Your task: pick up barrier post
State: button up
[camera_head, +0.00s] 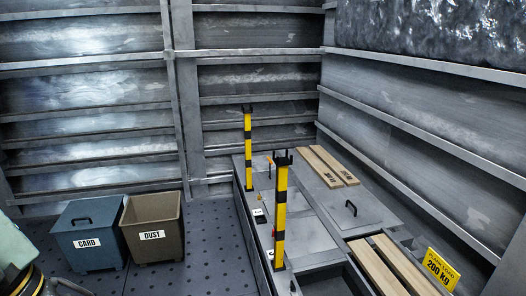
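Two barrier posts with yellow and black bands stand upright at the grey floor-level unit. The nearer barrier post (281,215) is at the middle of the view, near the left edge of the unit, with a dark forked top. The farther barrier post (248,155) stands behind it and a little to the left, also with a dark forked top. Nothing holds either post. My gripper is not in view. A pale green rounded part at the lower left may be my own arm.
A blue-grey bin (90,235) labelled CARD and a brown open bin (153,228) labelled DUST stand left of the grey unit (345,222). Wooden planks (328,165) lie on it. A yellow 200 KG sign (442,268) is at right. Metal walls enclose the space.

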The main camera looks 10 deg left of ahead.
aim_at(248, 113)
jog(key=i+j, duration=1)
jog(key=i+j+u, duration=0.1)
jog(key=i+j, duration=0.9)
jog(key=i, duration=0.7)
